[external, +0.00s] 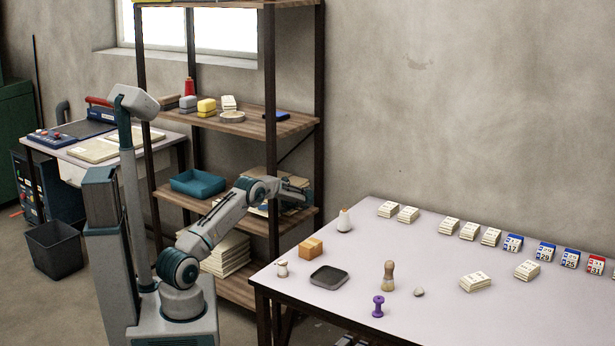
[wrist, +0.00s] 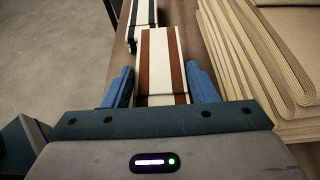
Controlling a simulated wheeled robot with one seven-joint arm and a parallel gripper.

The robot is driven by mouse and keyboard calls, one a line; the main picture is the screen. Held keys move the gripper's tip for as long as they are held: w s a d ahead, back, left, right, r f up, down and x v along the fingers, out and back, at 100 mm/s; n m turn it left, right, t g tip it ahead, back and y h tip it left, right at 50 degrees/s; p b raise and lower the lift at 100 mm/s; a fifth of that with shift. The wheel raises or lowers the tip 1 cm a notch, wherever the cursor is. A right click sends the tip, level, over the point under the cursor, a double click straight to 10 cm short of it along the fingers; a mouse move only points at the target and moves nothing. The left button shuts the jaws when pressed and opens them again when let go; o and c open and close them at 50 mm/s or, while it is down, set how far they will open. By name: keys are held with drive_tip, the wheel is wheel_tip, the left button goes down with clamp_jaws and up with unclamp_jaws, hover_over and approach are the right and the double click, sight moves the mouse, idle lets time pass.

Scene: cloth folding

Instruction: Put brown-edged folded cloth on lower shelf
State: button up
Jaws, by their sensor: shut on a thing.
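The brown-edged folded cloth (wrist: 162,60), cream with brown bands along both sides, lies between the blue fingers of my gripper (wrist: 160,72) in the wrist view. The fingers are shut on its sides. In the external view my arm reaches into the wooden rack, and my gripper (external: 297,193) is at the right end of the shelf with the teal tray. The held cloth cannot be made out there. A wooden board shows under and beside the cloth in the wrist view; I cannot tell whether the cloth touches it.
A cream cloth with dark bands (wrist: 146,14) lies just beyond the held one. A tall beige folded stack (wrist: 250,65) stands close on the right. The teal tray (external: 197,183) is at the shelf's left. Rack posts flank my arm. A table (external: 440,235) with small objects stands right.

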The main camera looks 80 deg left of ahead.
drive_tip(key=shift+f, duration=1.45)
drive_tip(key=shift+f, duration=0.15)
drive_tip(key=o, duration=1.2)
drive_tip(key=shift+r, duration=0.2)
drive_tip(key=p+v, duration=0.1)
drive_tip(key=v, duration=1.1)
drive_tip(key=shift+p, duration=0.3)
